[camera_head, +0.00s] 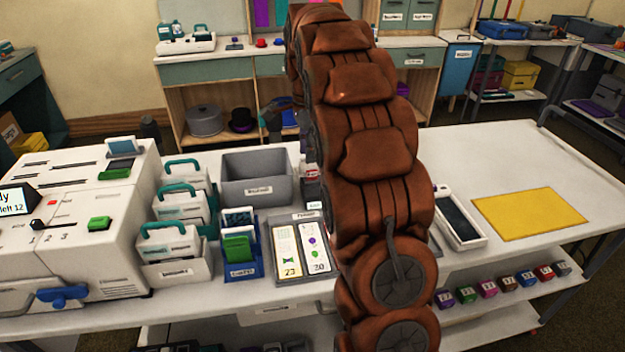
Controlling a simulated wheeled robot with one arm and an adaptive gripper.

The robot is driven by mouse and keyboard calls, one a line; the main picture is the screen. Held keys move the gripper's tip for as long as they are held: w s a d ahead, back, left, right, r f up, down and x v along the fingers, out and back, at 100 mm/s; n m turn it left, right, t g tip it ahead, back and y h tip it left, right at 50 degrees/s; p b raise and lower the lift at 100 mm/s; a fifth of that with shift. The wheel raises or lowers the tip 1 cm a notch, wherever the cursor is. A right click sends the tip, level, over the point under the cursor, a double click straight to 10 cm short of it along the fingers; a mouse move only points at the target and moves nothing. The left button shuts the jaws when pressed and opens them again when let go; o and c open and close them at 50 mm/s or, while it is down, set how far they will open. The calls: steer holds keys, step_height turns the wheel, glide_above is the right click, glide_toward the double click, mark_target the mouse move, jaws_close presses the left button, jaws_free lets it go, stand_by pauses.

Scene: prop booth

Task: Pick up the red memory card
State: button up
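I cannot pick out a red memory card with certainty. A small red and white item (311,173) shows at the left edge of my arm, beside the grey bin, and is partly hidden. A red numbered block (544,272) sits in a row of coloured blocks on the shelf under the table's right side. My brown padded arm fills the middle of the view and hides part of the table. Dark parts that may belong to my gripper (274,124) show left of the arm, behind the grey bin. Its fingers and anything between them are not clear.
The white table (535,150) holds a white machine (75,220), teal-handled cases (168,245), a grey bin (262,188), a blue holder with green cards (240,256), and a tray with two cards (300,217). A yellow mat (530,213) and clear room lie right.

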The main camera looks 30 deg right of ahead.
mark_target(314, 170)
steer(key=shift+w+d+f+m, duration=0.25)
steer(key=shift+w+d+m, duration=0.15)
steer(key=shift+d, duration=0.15)
steer(key=shift+w+d+f+m, duration=0.3)
steer(key=shift+w+d, duration=0.1)
steer(key=shift+d, duration=0.15)
steer(key=shift+s+d+f+p, duration=0.15)
steer(key=shift+f+p, duration=0.4)
steer(key=shift+f, duration=1.4)
steer(key=shift+w+d+f+p, duration=0.1)
steer(key=shift+f+p, duration=0.4)
steer(key=shift+f, duration=1.4)
jaws_close()
